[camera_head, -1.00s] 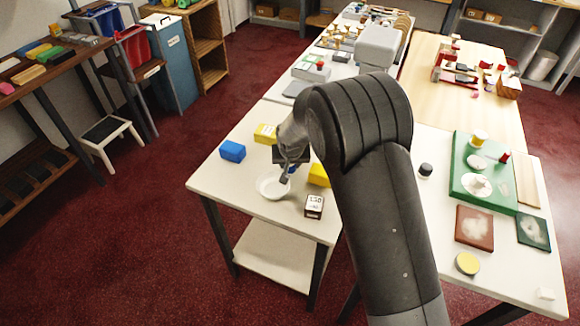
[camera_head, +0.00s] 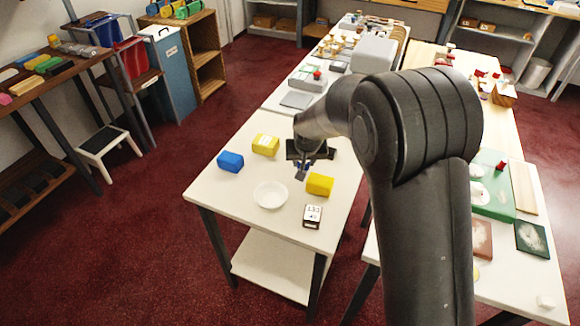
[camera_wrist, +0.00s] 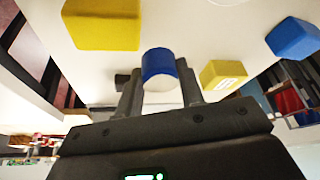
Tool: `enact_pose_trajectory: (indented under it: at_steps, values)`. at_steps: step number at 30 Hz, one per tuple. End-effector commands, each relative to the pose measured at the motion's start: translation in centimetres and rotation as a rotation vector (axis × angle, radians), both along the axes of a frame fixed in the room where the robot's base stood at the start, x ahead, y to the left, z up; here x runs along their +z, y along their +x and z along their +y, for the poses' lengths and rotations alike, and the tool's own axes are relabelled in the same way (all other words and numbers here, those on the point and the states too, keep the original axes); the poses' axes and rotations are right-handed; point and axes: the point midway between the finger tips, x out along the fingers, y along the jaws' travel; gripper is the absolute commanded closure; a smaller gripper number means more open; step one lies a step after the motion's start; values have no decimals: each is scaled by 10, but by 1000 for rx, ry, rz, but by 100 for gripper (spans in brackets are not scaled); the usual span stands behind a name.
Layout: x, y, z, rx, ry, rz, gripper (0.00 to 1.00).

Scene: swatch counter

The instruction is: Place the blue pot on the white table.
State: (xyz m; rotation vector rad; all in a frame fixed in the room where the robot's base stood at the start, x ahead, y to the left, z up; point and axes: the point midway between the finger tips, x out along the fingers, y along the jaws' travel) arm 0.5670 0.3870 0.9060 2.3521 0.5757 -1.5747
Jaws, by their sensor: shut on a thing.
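The blue pot (camera_wrist: 158,64) is between the two fingers of my gripper (camera_wrist: 160,84) in the wrist view, and the fingers are shut on it. In the head view my gripper (camera_head: 303,172) is over the white table (camera_head: 225,196), between two yellow blocks and behind the white bowl. Only a small bit of blue shows at the gripper there; the arm and fingers hide most of the pot. I cannot tell whether the pot's base touches the table.
On this table are a yellow block (camera_head: 265,145), another yellow block (camera_head: 320,185), a blue block (camera_head: 230,162), a white bowl (camera_head: 270,195) and a small labelled box (camera_head: 312,216). The table's front left part is clear. A second table (camera_head: 510,285) stands to the right.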

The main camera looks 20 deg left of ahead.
Motion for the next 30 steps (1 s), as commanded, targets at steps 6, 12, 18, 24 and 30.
enact_pose_trajectory:
  at_steps: [6,12,18,24,30]
  values:
    - [27,6,-45,-4,1,-1,91]
    - [38,8,-63,-1,1,-1,91]
    - [40,12,-75,-17,-1,0,91]
    - [40,37,-141,-147,-3,0,91]
    - [41,61,-256,-370,-4,1,91]
